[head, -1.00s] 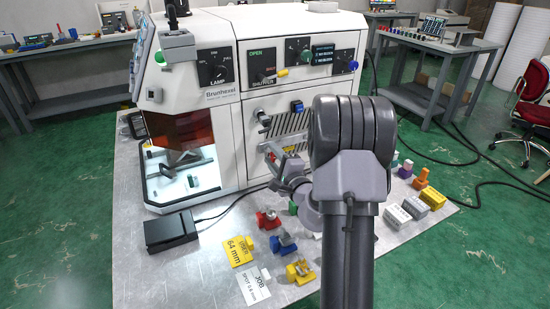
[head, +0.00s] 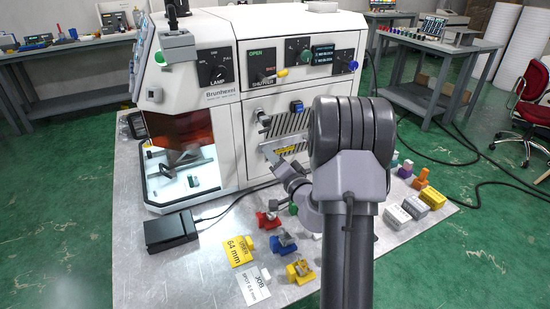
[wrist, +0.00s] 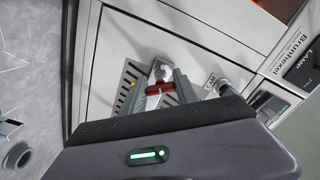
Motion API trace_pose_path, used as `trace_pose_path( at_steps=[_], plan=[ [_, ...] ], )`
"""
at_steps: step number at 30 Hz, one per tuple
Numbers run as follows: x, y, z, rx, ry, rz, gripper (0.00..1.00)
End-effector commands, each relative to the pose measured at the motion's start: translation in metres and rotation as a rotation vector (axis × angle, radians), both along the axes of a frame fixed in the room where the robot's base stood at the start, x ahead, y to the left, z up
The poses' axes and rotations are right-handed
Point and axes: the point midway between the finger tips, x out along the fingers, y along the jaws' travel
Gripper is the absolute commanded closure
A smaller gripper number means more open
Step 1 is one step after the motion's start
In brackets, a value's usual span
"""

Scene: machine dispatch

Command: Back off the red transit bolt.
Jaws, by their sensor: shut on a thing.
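The red transit bolt (wrist: 158,88) shows in the wrist view as a short red bar in front of a silvery plate on the machine's white front. My gripper (wrist: 155,91) is shut on it, with a grey finger on either side. In the head view my gripper (head: 284,162) is at the lower front panel of the machine (head: 222,109), below the slotted vent. The bolt cannot be made out there, and my arm hides part of the panel.
A black box (head: 171,231) with a cable stands on the metal table (head: 190,280). Red, blue and yellow fixtures (head: 284,242) and the yellow 64 mm card (head: 240,251) lie in front of the machine.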

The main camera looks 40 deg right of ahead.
Motion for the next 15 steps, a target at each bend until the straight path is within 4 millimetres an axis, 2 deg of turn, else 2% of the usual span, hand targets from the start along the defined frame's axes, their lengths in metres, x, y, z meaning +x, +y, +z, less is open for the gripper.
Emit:
trace_pose_path(
  at_steps=[4,9,15],
  plan=[
    [0.0005,-0.0008,0.002,-0.063,0.011,-0.001,0.96],
    [0.0004,-0.0017,0.0014,-0.379,0.086,-0.001,0.96],
    [0.0005,-0.0019,0.0015,-0.426,0.097,-0.002,0.96]
  ],
)
